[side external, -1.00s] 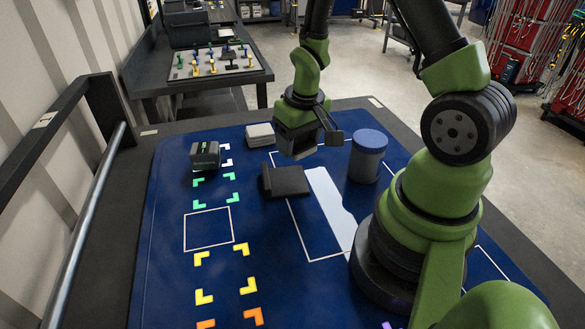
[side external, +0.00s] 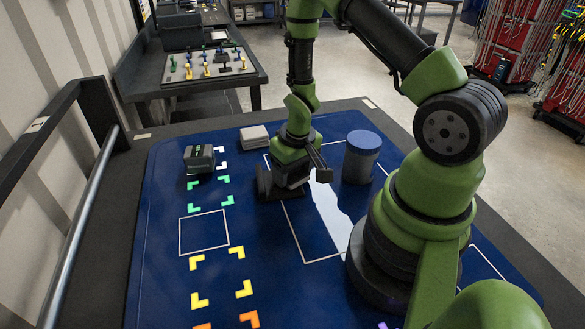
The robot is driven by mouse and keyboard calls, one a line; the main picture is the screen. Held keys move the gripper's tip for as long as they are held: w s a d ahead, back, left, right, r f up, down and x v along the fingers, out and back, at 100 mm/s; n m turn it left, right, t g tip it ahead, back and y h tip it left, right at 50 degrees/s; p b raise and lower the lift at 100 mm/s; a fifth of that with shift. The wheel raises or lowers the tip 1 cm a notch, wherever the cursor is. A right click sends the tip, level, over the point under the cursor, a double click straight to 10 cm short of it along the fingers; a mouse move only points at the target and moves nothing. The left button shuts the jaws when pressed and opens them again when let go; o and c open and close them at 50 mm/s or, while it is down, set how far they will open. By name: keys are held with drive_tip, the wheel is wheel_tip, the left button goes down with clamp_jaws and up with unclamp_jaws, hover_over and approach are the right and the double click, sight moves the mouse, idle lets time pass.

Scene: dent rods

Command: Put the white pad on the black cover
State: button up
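The white pad (side external: 254,137) appears to be the pale, flat block lying on the blue mat near its far edge. The black cover (side external: 265,183) is the dark piece nearer the camera on the mat, with a raised part at its left. My gripper (side external: 290,182) is low at the black cover and hides much of it. Its fingertips are hidden or too dark to make out, so I cannot tell whether it touches or grips the cover. The white pad is apart from my gripper, behind it and to the left.
A grey box-like device (side external: 199,158) stands left of the white pad among coloured corner marks. A blue-lidded grey canister (side external: 361,157) stands close to the right of my gripper. The blue mat (side external: 165,220) has free room at the left and front.

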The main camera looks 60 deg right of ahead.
drive_tip(key=o, duration=0.4)
drive_tip(key=shift+r, duration=0.1)
wheel_tip(320, 180, up, 12)
drive_tip(key=s, duration=0.2)
wheel_tip(320, 180, up, 10)
drive_tip(key=t, duration=0.2)
hover_over(297, 176)
drive_tip(key=s+a, duration=0.1)
drive_tip(key=a, duration=0.4)
drive_tip(key=s+a+r+t+y, duration=0.2)
drive_tip(key=s+a+r+t, duration=0.1)
drive_tip(key=s+a+r, duration=0.4)
drive_tip(key=shift+s+r+t+y, duration=0.3)
drive_tip(key=shift+s+r+y, duration=0.1)
drive_tip(key=shift+s, duration=0.45)
